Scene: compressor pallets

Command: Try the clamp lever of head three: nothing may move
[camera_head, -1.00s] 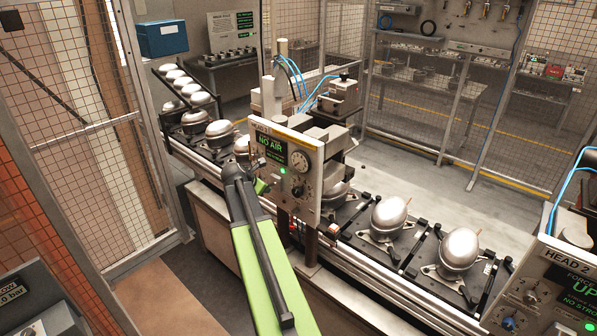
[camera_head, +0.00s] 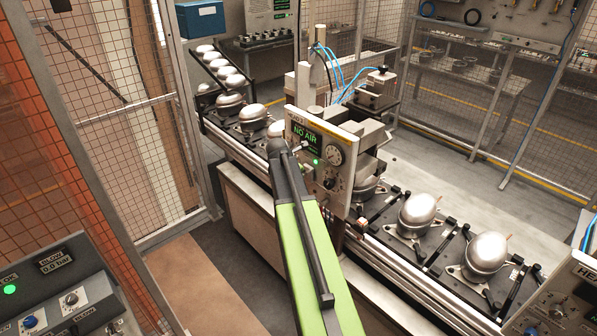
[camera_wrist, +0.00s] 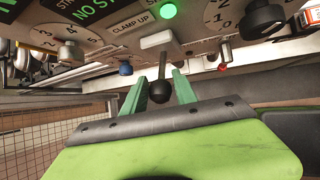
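The clamp lever (camera_wrist: 162,68) shows in the wrist view as a thin stem with a black ball knob. It comes out of a white block beside the label "CLAMP UP", near a lit green lamp. My gripper (camera_wrist: 160,88) has its two green fingers on either side of the knob; whether they touch it is unclear. In the head view my green arm reaches up to a head's front panel (camera_head: 322,160), whose display reads "NO AIR". Its head number is too small to read surely. My fingers and the lever are mostly hidden there behind my arm.
In the wrist view a dial knob (camera_wrist: 262,18), a red-tipped part (camera_wrist: 225,52) and a blue button (camera_wrist: 125,68) sit near my fingers. Silver compressors (camera_head: 418,212) stand on the conveyor's pallets. A control box (camera_head: 60,290) stands at lower left, mesh fencing beyond.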

